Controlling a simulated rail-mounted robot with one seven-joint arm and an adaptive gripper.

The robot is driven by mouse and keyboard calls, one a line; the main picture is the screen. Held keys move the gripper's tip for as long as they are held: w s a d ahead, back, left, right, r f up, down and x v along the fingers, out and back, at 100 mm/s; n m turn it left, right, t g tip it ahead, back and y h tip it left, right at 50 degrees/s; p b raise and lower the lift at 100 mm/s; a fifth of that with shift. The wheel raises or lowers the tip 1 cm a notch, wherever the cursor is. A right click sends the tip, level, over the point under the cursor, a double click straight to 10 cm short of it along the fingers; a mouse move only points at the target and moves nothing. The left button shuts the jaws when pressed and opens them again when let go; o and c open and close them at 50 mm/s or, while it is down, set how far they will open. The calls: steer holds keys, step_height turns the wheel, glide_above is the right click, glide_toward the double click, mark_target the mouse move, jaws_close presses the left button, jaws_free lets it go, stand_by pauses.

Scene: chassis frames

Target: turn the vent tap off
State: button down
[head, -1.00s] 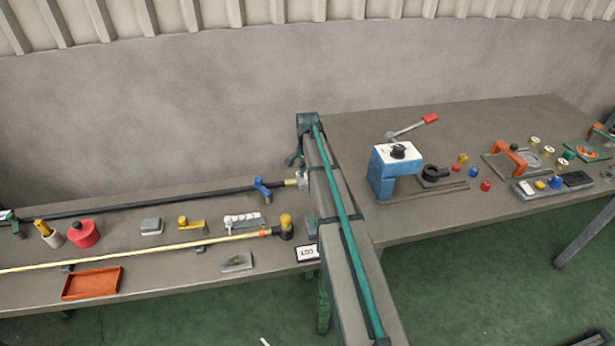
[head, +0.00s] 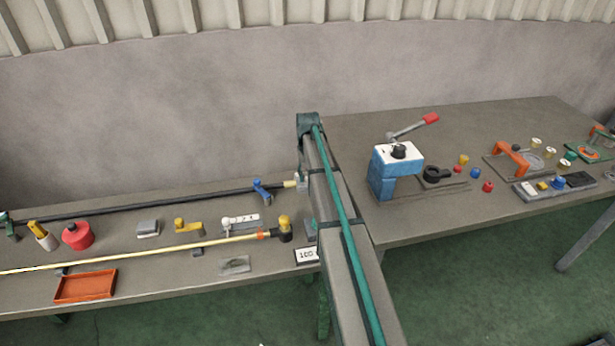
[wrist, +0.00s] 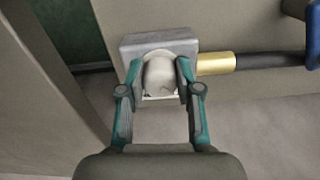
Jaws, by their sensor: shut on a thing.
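My gripper (wrist: 160,72) is shut on a pale, rounded knob (wrist: 160,78), with one teal finger on each side. The knob sits on a grey square block (wrist: 132,44). A brass fitting (wrist: 215,63) and a black pipe (wrist: 270,62) run right from the block in the wrist view. In the head view the block (head: 302,181) is at the pipe's right end, mostly behind my arm. A blue tap handle (head: 262,187) stands on the same pipe, clear of my gripper; its edge shows in the wrist view (wrist: 313,35). No readable label marks the vent tap.
A yellow pipe (head: 150,255) with a yellow-topped valve (head: 284,224) runs along the front. A yellow handle (head: 187,227), red pot (head: 77,236) and orange tray (head: 86,286) share the left bench. A blue block (head: 390,175) stands on the right bench.

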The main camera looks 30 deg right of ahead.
mark_target(307, 174)
steer(key=shift+n, duration=0.5)
steer(key=c, duration=0.8)
jaws_free()
step_height(307, 174, up, 12)
steer(key=shift+r, duration=0.1)
